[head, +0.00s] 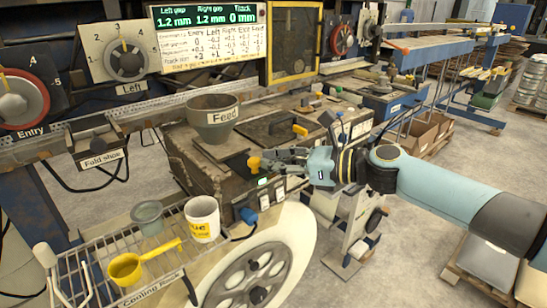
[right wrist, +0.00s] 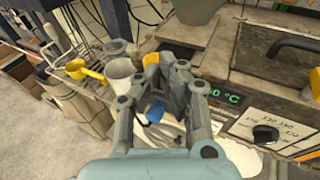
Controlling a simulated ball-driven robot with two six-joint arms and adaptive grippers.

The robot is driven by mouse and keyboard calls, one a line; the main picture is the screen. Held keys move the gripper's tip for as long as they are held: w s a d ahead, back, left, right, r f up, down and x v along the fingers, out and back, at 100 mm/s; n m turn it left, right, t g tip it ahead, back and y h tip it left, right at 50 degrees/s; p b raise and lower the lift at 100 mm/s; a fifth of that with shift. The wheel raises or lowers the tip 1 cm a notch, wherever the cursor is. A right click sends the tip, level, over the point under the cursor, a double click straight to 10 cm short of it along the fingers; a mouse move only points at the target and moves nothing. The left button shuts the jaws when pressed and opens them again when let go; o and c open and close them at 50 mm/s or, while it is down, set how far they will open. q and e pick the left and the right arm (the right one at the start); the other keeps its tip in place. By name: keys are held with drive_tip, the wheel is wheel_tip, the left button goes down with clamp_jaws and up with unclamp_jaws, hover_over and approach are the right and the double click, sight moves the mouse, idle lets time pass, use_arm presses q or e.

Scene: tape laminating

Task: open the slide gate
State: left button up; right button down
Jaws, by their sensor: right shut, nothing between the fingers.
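A yellow knob (head: 253,163) stands on a dark plate at the front of the brown machine, below the grey funnel marked Feed (head: 212,118). I take it for the slide gate's handle, but no label on it is readable. My right gripper (head: 268,158) comes in from the right and is shut and empty, with its fingertips just right of the knob. In the right wrist view the yellow knob (right wrist: 151,59) shows just beyond the fingertips (right wrist: 168,63), partly hidden by them. I cannot tell whether they touch it. My left gripper is not in view.
A wire cooling rack (head: 110,270) at the lower left holds a yellow scoop (head: 125,268), a white cup (head: 202,218) and a grey-green cup (head: 148,216). A large pale wheel (head: 290,235) stands below the machine.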

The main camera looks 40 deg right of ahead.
idle(0.3)
drive_tip(key=shift+x, duration=0.95)
drive_tip(key=shift+w+d, duration=0.1)
drive_tip(key=shift+d, duration=0.1)
drive_tip(key=shift+r+p, duration=0.1)
drive_tip(key=shift+p, duration=0.2)
